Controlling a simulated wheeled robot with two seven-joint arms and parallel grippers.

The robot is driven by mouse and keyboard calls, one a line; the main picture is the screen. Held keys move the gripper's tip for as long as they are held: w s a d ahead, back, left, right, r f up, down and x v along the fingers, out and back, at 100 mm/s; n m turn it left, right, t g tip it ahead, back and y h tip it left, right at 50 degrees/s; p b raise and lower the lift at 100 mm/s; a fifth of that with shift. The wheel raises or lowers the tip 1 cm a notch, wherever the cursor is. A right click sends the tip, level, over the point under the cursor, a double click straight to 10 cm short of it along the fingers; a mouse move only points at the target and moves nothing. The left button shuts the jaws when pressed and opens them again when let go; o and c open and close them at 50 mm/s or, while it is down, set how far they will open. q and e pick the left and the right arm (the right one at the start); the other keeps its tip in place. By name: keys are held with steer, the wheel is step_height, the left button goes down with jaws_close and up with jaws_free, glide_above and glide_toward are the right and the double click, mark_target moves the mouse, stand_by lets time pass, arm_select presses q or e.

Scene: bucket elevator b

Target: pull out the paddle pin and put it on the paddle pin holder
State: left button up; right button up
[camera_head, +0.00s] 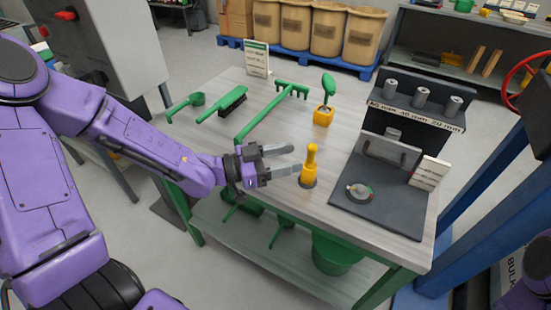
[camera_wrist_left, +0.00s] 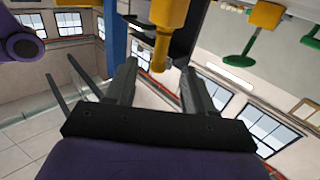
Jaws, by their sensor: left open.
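In the left wrist view the pin (camera_wrist_left: 162,42) appears upside down, lined up with the gap between the open fingers (camera_wrist_left: 158,75). I cannot tell for sure which thing is the paddle pin holder. My right gripper is not in view.
Behind the pin, a green paddle (camera_head: 328,84) stands in a yellow block (camera_head: 323,117). A green rake (camera_head: 290,90), a brush (camera_head: 232,99) and a scoop (camera_head: 196,99) lie at the back left. A dark board (camera_head: 390,213) with a small round dish (camera_head: 359,190) lies to the right.

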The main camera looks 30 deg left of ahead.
arm_select(q)
steer(key=v, duration=0.4)
steer(key=shift+s+a, duration=0.1)
steer(key=shift+s, duration=0.05)
stand_by(0.4)
